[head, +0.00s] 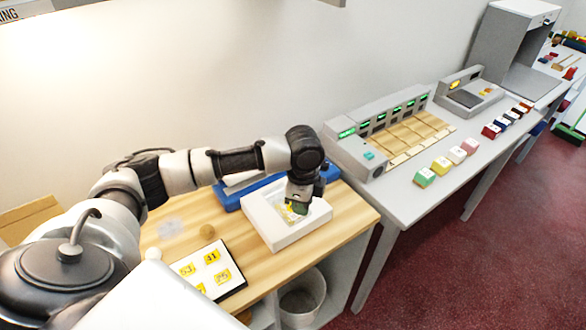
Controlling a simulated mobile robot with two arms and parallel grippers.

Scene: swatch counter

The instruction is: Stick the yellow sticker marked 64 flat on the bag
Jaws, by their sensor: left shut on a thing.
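My left gripper (297,207) points down into a white tray (270,232) on the wooden table. It is shut on a small yellow piece (287,212), which looks like the yellow sticker; its number cannot be read. Something pale with yellow and green shows under the fingertips inside the tray. It may be the bag, but the gripper hides much of it. I cannot tell whether the sticker touches it. A sheet of yellow number stickers (226,291) lies at the table's front edge, with 53, 41 and 25 apparently on it. My right gripper is not in view.
A blue tray (232,201) lies behind the white tray. A round tan thing (207,232) and a faint clear patch (171,228) are on the table at left. A bin (302,298) stands below the front edge. A grey counter with coloured blocks (425,178) is at right.

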